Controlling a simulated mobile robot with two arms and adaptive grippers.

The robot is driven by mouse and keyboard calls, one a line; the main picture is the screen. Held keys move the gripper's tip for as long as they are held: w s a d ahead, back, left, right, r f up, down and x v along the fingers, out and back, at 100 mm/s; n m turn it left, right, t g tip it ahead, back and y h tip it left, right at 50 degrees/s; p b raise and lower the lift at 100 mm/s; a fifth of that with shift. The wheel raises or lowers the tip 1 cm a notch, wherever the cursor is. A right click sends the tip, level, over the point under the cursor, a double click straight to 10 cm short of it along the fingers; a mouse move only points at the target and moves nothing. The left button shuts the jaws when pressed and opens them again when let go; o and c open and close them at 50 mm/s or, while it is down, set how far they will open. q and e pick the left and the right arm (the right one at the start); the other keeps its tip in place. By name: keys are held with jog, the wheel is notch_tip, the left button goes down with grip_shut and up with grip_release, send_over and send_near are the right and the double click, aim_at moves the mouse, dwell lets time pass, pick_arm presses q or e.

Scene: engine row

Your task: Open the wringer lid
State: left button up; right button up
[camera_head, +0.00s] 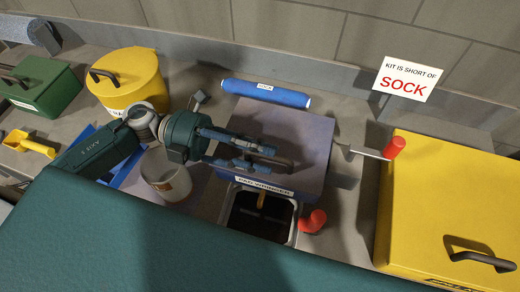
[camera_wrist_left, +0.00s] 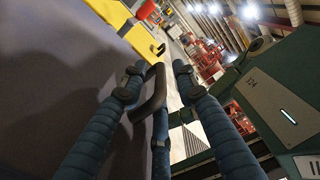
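The wringer (camera_head: 290,128) is a grey-purple box with a flat lid that looks closed and a white name label (camera_head: 264,187) on its front edge. In the head view the fingers mostly hide this handle. My right gripper is not in view.
A crank with a red grip (camera_head: 395,147) sticks out right of the wringer. A dark open bin (camera_head: 260,215) and a red knob (camera_head: 313,221) are in front. A yellow box (camera_head: 450,190) stands right, a blue roll (camera_head: 265,93) behind, a white cup (camera_head: 165,175) and yellow canister (camera_head: 128,80) left.

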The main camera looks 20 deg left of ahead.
pick_arm(q)
jog(key=shift+c, duration=0.5)
grip_shut()
jog(key=shift+r, duration=0.2)
